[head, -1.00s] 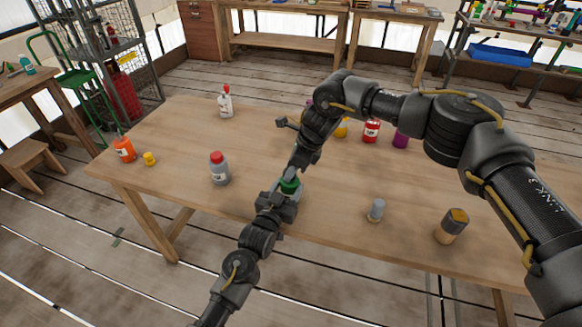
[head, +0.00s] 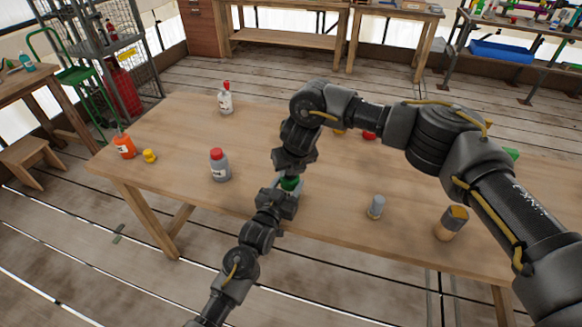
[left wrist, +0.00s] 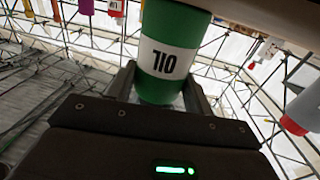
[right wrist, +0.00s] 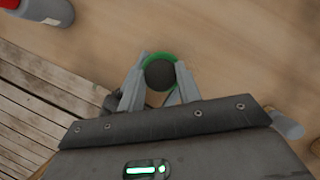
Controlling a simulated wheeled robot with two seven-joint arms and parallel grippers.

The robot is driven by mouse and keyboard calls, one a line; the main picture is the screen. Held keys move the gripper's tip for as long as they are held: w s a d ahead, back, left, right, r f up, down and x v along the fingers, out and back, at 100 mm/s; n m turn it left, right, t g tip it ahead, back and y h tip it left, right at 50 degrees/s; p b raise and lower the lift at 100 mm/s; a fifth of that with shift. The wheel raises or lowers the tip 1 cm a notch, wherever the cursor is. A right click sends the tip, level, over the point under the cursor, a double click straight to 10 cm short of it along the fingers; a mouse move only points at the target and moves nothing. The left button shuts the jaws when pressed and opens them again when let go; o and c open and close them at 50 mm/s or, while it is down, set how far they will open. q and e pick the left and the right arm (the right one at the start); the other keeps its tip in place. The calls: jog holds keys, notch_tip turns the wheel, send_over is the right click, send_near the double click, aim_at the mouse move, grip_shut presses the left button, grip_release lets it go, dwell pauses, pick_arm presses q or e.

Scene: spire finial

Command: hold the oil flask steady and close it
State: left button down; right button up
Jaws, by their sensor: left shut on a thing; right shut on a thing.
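The green oil flask (head: 290,184) stands near the front edge of the table. In the left wrist view its white OIL label (left wrist: 163,60) appears upside down. My left gripper (head: 277,198) is shut around the flask from the front. My right gripper (head: 292,162) points down from above the flask. In the right wrist view its fingers are shut on a dark round cap (right wrist: 160,75). A green rim of the flask (right wrist: 166,57) shows around the cap, so the two look lined up. Whether the cap touches the flask's mouth I cannot tell.
A grey bottle with a red cap (head: 219,165) stands left of the flask. A grey bottle (head: 376,207) and a brown jar (head: 452,224) stand to its right. An orange bottle (head: 124,146), a yellow piece (head: 150,156) and a white bottle (head: 225,99) are farther off.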

jog(key=m+h, duration=0.1)
jog(key=m, duration=0.1)
jog(key=m+h, duration=0.1)
jog(key=m, duration=0.1)
jog(key=a+m, duration=0.1)
jog(key=m, duration=0.2)
jog(key=shift+h, duration=0.4)
jog(key=m, duration=0.1)
jog(key=m+h, duration=0.1)
jog(key=m, duration=0.1)
jog(key=shift+f+m+g, duration=0.2)
jog(key=shift+m+g, duration=0.1)
jog(key=shift+w+d+r+m+h, duration=0.1)
jog(key=shift+m+h, duration=0.05)
jog(key=shift+m, duration=0.4)
jog(key=shift+r+m+h, duration=0.1)
jog(key=shift+m+h, duration=0.05)
jog(key=shift+m, duration=0.4)
jog(key=o, duration=1)
jog(key=shift+w+r, duration=0.1)
jog(key=shift+r, duration=2.15)
